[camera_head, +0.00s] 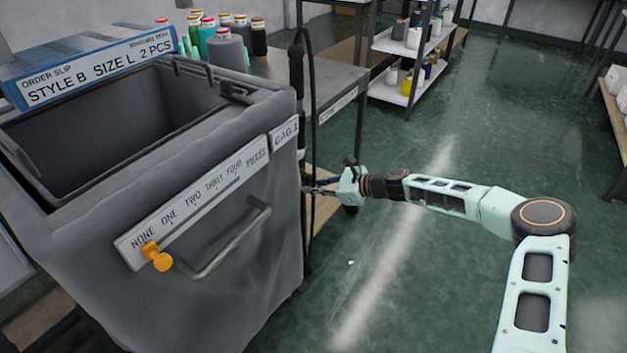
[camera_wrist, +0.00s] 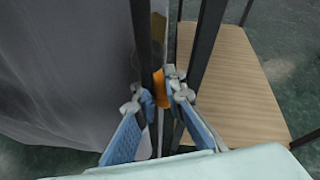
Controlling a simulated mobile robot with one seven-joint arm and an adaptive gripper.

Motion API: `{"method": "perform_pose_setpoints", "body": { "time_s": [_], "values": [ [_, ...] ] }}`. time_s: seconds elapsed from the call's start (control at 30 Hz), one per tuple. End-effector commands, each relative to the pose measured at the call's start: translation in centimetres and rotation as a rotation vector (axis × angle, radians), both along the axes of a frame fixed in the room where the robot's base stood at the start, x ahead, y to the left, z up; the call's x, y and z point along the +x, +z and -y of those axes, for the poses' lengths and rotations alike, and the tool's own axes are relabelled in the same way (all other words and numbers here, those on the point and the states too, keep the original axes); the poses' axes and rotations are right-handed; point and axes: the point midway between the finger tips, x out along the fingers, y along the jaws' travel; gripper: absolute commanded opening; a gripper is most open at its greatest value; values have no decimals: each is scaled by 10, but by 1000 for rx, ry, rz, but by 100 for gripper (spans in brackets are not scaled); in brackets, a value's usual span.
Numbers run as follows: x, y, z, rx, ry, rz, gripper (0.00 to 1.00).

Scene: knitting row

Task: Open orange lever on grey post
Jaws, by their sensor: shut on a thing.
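My gripper (camera_wrist: 159,97) has its blue-padded fingers closed on a small orange lever (camera_wrist: 161,88), which stands between the fingertips in the wrist view. The lever is beside a thin dark grey post (camera_wrist: 143,48) that runs upright past the left finger. In the head view my gripper (camera_head: 318,188) reaches in from the right to the dark post (camera_head: 297,95) at the bin's right side. The lever is not visible there. Most of its lower part and its joint to the post are hidden by the fingers.
A grey fabric-covered bin (camera_head: 225,255) with an orange slider (camera_head: 157,256) and a bar handle (camera_head: 235,240) stands left of my gripper. A wooden board (camera_wrist: 235,90) lies right of the post. A table with yarn cones (camera_head: 225,50) is behind. The green floor (camera_head: 420,270) is clear.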

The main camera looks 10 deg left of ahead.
Motion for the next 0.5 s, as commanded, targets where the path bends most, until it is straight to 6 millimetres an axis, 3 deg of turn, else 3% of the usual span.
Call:
{"method": "perform_pose_setpoints", "body": {
  "time_s": [0.03,0.5],
  "values": [
    [3,-3,6,1,-11,-33,0],
    [-7,-7,3,74,-10,-231,0]
  ]
}}
